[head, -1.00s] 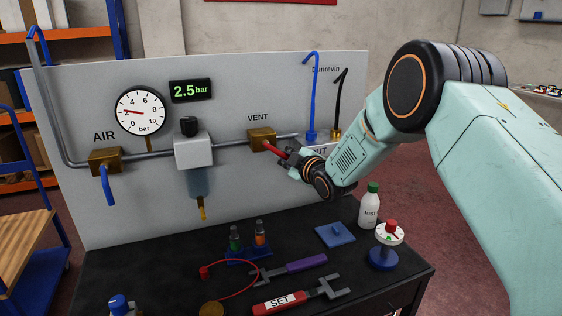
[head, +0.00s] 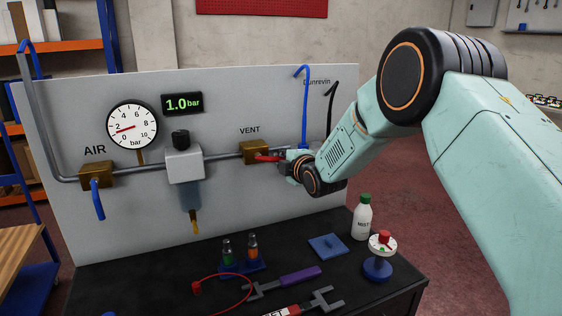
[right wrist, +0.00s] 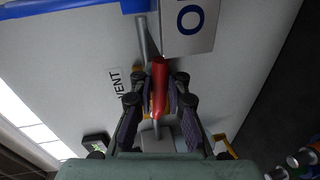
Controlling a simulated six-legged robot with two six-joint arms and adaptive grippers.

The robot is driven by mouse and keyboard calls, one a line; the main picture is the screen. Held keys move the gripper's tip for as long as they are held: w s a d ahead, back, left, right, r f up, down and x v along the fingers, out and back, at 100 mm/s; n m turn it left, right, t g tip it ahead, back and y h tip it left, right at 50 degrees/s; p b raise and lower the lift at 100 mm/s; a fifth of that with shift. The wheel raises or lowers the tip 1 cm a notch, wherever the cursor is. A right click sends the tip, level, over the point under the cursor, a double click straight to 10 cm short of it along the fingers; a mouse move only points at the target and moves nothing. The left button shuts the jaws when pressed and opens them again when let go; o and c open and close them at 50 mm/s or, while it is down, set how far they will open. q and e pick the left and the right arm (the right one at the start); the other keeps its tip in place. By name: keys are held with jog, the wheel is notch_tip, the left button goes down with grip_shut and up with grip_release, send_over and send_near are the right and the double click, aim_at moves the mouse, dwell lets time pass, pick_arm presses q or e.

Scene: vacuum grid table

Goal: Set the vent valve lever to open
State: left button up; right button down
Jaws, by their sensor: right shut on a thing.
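The vent valve (head: 255,150) is a brass block on the pipe under the VENT label. Its red lever (head: 266,158) points right, nearly in line with the pipe. My right gripper (head: 287,158) is at the lever's right end and partly hides it. In the right wrist view, the red lever (right wrist: 159,92) lies between the two fingers of my right gripper (right wrist: 160,80), which are shut on it. The digital display (head: 182,104) reads 1.0 bar, and the dial gauge (head: 132,126) needle sits low. My left gripper is not in view.
The AIR valve (head: 97,174) has a blue lever hanging down. A regulator (head: 184,164) stands between the valves. A blue hose (head: 305,110) rises right of the vent. A bottle (head: 362,218), purple-handled tool (head: 300,276) and vial rack (head: 242,267) are on the black bench below.

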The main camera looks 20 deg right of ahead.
jog(key=shift+s+f, duration=0.1)
jog(key=shift+f, duration=0.2)
jog(key=c, duration=1.4)
grip_release()
jog(key=shift+s+d+r, duration=0.1)
jog(key=shift+r, duration=0.15)
jog(key=shift+o, duration=0.2)
jog(key=s+r, duration=0.2)
jog(key=s, duration=0.9)
jog(key=shift+s+d+r, duration=0.2)
jog(key=shift+s+d, duration=0.05)
jog(key=shift+s, duration=0.05)
jog(key=shift+c, duration=0.4)
